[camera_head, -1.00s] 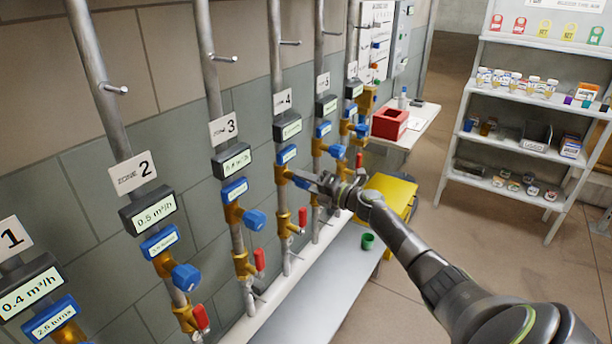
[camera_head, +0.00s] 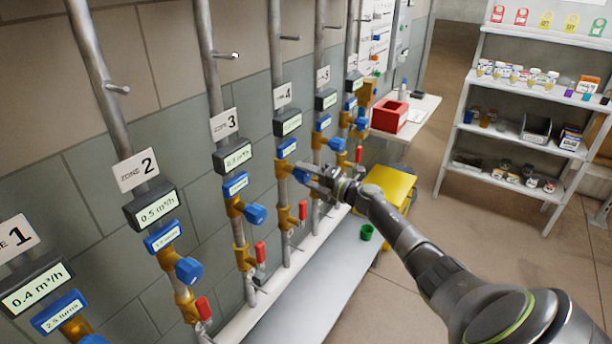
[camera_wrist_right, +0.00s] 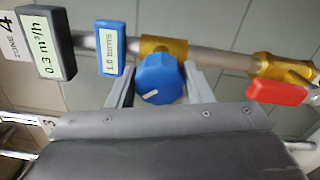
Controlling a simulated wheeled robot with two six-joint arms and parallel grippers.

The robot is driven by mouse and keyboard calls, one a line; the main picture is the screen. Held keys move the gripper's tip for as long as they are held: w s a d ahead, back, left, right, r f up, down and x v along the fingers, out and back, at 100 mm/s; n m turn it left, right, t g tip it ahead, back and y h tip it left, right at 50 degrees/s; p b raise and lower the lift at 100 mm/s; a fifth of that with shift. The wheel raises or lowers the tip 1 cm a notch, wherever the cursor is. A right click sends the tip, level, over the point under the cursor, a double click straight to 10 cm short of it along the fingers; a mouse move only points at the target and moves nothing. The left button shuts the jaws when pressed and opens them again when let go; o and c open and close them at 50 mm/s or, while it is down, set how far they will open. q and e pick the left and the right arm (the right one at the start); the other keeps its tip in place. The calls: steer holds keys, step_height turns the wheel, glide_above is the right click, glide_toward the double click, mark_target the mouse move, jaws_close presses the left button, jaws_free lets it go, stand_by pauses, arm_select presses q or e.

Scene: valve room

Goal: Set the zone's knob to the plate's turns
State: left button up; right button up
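My right gripper (camera_head: 310,180) is at the blue knob on the zone 4 pipe. In the right wrist view its two fingers (camera_wrist_right: 160,82) stand on either side of that knob (camera_wrist_right: 160,80); I cannot tell whether they press on it. The knob's white mark points to the lower left. Beside it, the blue turns display (camera_wrist_right: 111,47) reads about 1.0 turns, and the dark flow meter (camera_wrist_right: 45,45) reads 0.3 m³/h. The zone 4 sign (camera_head: 282,95) hangs above them. My left gripper is not in view.
Neighbouring pipes carry similar blue knobs, such as zone 3's (camera_head: 255,214) and zone 2's (camera_head: 189,270). Red valve levers (camera_head: 260,252) sit below the knobs. A yellow box (camera_head: 392,185), a green cup (camera_head: 366,232) and a red bin (camera_head: 389,116) stand beyond; a stocked shelf (camera_head: 525,140) is at right.

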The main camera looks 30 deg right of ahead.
steer(key=o, duration=0.3)
steer(key=b+v, duration=0.3)
steer(key=v, duration=1.4)
steer(key=shift+s, duration=0.2)
